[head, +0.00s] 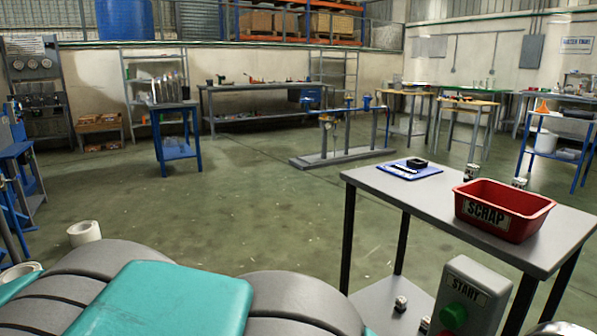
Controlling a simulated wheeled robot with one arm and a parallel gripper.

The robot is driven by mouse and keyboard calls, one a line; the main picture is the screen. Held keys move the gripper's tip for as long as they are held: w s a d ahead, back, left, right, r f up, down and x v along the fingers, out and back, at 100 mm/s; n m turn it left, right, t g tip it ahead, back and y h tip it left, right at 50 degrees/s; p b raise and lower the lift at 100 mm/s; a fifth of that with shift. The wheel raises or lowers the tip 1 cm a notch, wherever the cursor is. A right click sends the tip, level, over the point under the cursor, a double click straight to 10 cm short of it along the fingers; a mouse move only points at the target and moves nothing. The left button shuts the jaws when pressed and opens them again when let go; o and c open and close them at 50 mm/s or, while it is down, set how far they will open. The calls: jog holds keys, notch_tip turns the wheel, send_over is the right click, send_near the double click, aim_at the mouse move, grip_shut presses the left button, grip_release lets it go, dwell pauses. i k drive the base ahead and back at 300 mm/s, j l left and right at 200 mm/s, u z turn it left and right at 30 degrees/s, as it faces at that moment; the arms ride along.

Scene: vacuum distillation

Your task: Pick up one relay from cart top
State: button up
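The grey cart top (391,196) stands at the right. Two small black-and-white items that look like relays sit on its far side: one (471,172) behind the red bin's left end, the other (519,182) mostly hidden behind the bin's rim. A blue mat (428,172) lies at the cart's far left corner with a small black box-like piece (417,162) and a light strip (404,169) on it. Their details are too small to tell. My gripper is not in view.
A red bin marked SCRAP (538,218) fills much of the cart's right side. A grey START button box (463,297) stands in front of the cart. Small items (400,304) lie on the cart's lower shelf (378,297).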

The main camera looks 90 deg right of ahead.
aim_at(517, 182)
jog(key=z, duration=4.35)
jog(key=i+j+z, duration=0.1)
jog(key=j, duration=0.55)
